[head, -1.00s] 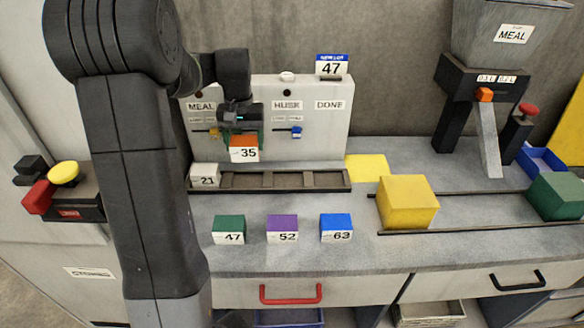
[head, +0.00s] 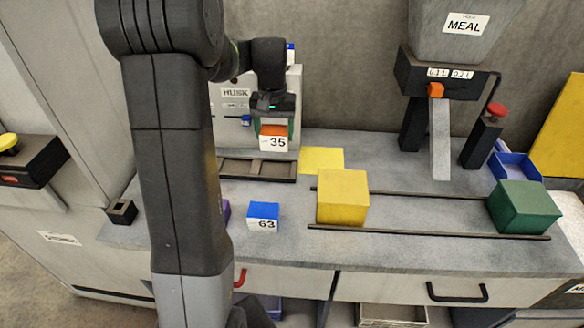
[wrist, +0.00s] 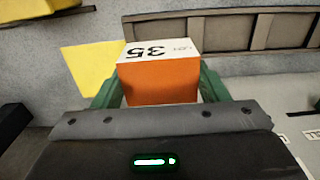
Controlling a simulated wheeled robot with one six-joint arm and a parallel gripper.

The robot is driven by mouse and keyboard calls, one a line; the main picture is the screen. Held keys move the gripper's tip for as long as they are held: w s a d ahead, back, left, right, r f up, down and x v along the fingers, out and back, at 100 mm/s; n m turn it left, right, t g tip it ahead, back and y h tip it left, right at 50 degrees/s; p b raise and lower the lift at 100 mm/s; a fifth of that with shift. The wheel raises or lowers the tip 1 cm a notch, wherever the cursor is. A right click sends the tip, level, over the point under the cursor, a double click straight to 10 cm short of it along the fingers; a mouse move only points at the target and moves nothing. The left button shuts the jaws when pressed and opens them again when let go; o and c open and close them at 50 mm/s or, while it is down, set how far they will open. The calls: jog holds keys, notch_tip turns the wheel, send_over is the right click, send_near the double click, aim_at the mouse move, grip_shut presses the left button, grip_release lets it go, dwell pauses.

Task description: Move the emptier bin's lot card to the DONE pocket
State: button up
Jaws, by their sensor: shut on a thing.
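My gripper (head: 273,124) is shut on an orange block (head: 272,143) with a white label reading 35. It holds the block upright in front of the right part of the white board (head: 234,146), to the right of the HUSK label (head: 235,93). The wrist view also shows the orange block (wrist: 160,82) between the green fingers. The DONE label and its place on the board are hidden behind my arm and gripper. The MEAL label on the board is also hidden. A blue piece (head: 246,120) is on the board below HUSK. I cannot tell bin levels.
A slotted dark rack (head: 229,178) lies below the board. A blue block (head: 263,216) labelled 63 stands in front. A yellow block (head: 342,197) and a green block (head: 524,210) stand by dark rails. The MEAL hopper (head: 455,40) is at the back right.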

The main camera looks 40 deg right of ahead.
jog(key=shift+f, duration=4.8)
jog(key=o, duration=1)
jog(key=shift+w, duration=0.1)
jog(key=shift+o, duration=0.2)
notch_tip(320, 180, up, 12)
jog(key=shift+r, duration=0.2)
